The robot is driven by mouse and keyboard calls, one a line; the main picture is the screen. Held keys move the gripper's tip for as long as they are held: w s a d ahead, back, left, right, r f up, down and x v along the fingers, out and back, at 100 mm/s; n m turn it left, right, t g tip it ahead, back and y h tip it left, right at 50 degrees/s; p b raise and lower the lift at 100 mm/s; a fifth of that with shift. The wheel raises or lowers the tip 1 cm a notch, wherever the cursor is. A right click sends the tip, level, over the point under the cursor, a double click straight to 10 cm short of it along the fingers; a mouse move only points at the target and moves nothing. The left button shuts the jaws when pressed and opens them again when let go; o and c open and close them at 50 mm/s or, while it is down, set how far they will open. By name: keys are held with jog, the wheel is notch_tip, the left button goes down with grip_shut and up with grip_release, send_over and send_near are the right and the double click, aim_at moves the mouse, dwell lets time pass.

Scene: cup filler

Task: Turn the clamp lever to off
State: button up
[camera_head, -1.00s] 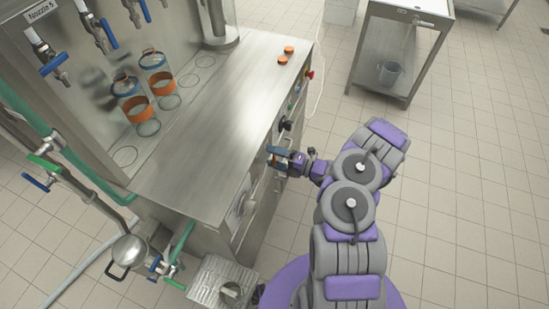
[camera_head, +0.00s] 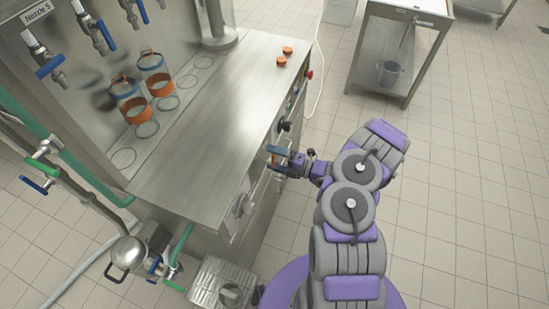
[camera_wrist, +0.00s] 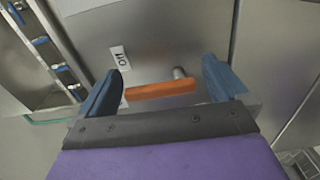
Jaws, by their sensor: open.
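The clamp lever (camera_wrist: 160,89) is an orange bar on the machine's steel front panel. In the wrist view it extends left from a metal pivot (camera_wrist: 181,73), lying roughly level in the picture. A white "Off" label (camera_wrist: 120,56) is above its left end. A second pale label is mostly hidden behind the left finger. My gripper (camera_wrist: 162,70) is open, with its blue fingers on either side of the lever; contact cannot be made out. In the head view my gripper (camera_head: 279,158) is at the machine's front, with a bit of orange between the fingers.
The steel worktop (camera_head: 205,140) lies left of my gripper, with two orange-banded jars (camera_head: 156,75) on it. A black knob (camera_head: 284,125) and a round dial (camera_head: 243,205) are on the same front. A steel cart (camera_head: 392,60) stands at the back right. The tiled floor at right is clear.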

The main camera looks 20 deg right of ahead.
jog(key=p+v, duration=0.3)
jog(key=v, duration=1.4)
jog(key=shift+d, duration=0.15)
